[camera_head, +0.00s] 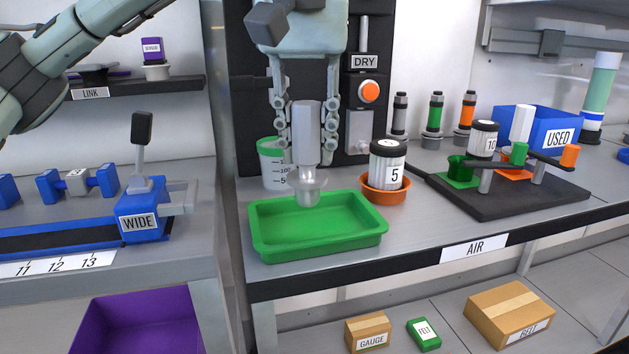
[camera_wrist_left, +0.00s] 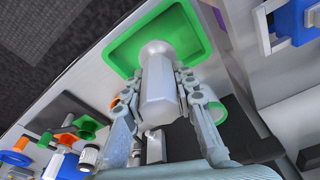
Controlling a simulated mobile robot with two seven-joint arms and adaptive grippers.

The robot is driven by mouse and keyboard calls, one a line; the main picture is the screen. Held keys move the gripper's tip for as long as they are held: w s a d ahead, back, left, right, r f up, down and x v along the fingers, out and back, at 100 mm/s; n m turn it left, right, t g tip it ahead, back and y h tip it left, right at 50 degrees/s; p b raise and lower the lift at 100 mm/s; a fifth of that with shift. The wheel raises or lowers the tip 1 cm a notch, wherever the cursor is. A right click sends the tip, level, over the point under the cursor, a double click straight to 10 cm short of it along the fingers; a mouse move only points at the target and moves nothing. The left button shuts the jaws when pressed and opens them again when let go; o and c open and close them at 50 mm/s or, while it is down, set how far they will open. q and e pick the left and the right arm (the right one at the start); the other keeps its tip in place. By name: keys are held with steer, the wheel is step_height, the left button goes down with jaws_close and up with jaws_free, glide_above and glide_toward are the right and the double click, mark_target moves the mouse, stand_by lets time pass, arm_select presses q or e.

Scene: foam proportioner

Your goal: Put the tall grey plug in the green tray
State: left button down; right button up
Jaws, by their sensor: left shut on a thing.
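The tall grey plug (camera_head: 306,130) is upright between the fingers of my left gripper (camera_head: 306,150), which is shut on it. Its wide flange and lower end hang over the back part of the green tray (camera_head: 318,240). The tray is empty and sits on the bench near its front edge. In the left wrist view the plug (camera_wrist_left: 158,95) is between the fingers (camera_wrist_left: 163,92), with its flanged end over the green tray (camera_wrist_left: 120,60). I cannot tell whether the plug touches the tray. My right gripper is not in view.
A jar marked 5 (camera_head: 387,165) stands in an orange dish (camera_head: 385,190) right of the tray. A green-lidded measuring cup (camera_head: 272,165) is behind the tray. A black stand (camera_head: 510,195) with cups is further right, before the blue USED bin (camera_head: 562,128). The blue WIDE device (camera_head: 140,215) is left.

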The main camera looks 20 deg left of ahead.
arm_select(q)
steer(key=f, duration=0.1)
steer(key=w+f, duration=0.1)
steer(key=f, duration=0.1)
steer(key=w+f, duration=0.1)
steer(key=shift+w+f, duration=0.25)
steer(key=shift+f, duration=0.5)
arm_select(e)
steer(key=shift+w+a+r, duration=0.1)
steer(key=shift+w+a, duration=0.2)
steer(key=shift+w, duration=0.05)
arm_select(q)
steer(key=shift+f, duration=0.1)
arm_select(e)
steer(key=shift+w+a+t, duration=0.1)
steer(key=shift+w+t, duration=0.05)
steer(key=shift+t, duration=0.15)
arm_select(q)
steer(key=c, duration=1.2)
jaws_free()
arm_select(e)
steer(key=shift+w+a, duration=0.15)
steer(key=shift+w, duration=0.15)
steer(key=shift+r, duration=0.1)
